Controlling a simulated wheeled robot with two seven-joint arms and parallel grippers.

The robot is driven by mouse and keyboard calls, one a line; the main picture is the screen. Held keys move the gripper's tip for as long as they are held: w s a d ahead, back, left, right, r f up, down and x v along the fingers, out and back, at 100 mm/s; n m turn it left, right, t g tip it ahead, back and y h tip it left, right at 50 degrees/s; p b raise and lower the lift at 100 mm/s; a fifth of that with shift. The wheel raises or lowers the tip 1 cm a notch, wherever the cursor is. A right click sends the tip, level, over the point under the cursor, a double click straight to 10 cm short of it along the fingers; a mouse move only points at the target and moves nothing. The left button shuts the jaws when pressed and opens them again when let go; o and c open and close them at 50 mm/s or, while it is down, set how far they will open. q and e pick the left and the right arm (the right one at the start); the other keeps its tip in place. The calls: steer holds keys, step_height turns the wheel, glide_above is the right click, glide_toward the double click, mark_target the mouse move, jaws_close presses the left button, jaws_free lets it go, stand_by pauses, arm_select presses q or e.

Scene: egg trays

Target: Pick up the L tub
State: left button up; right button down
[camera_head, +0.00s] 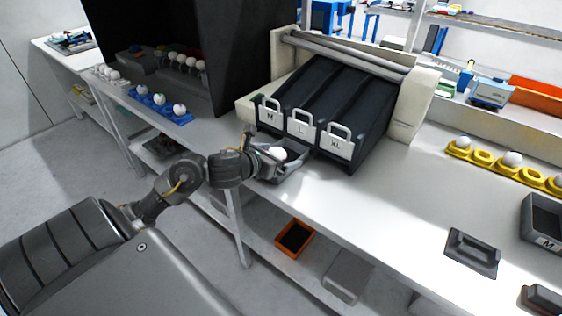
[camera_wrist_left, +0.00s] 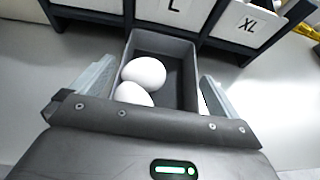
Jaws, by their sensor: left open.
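The L tub (camera_head: 296,163) is a small grey open tub on the bench, below the chute marked L (camera_head: 301,126). In the left wrist view the tub (camera_wrist_left: 165,43) holds two white eggs (camera_wrist_left: 143,73), the nearer one partly hidden by my gripper body. My left gripper (camera_head: 268,163) is at the tub's near end. In the left wrist view the open fingers of the gripper (camera_wrist_left: 157,75) stand one on each side of the tub; I cannot tell if they touch its walls. My right gripper is not in view.
The sorter's chutes marked M (camera_head: 271,112) and XL (camera_head: 336,145) flank the L chute. A grey tub marked M (camera_head: 541,222) and a dark grey tray (camera_head: 473,251) lie to the right. Yellow egg holders (camera_head: 483,158) stand at the back right. The bench between is clear.

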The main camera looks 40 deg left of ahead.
arm_select(q)
steer(key=shift+w+f, duration=0.1)
steer(key=shift+w, duration=0.1)
steer(key=c, duration=0.8)
steer(key=shift+r, duration=0.9)
step_height(320, 180, up, 2)
steer(key=shift+s+r+p, duration=0.1)
steer(key=shift+s+p, duration=0.05)
steer(key=shift+p, duration=0.45)
steer(key=s+d+r+p, duration=0.2)
steer(key=s+r+p, duration=0.2)
steer(key=s+p, duration=0.2)
steer(key=s+d+r+p, duration=0.3)
steer(key=s+r+p, duration=0.2)
steer(key=p, duration=0.6)
steer(key=shift+s+d, duration=0.3)
steer(key=shift+s, duration=0.55)
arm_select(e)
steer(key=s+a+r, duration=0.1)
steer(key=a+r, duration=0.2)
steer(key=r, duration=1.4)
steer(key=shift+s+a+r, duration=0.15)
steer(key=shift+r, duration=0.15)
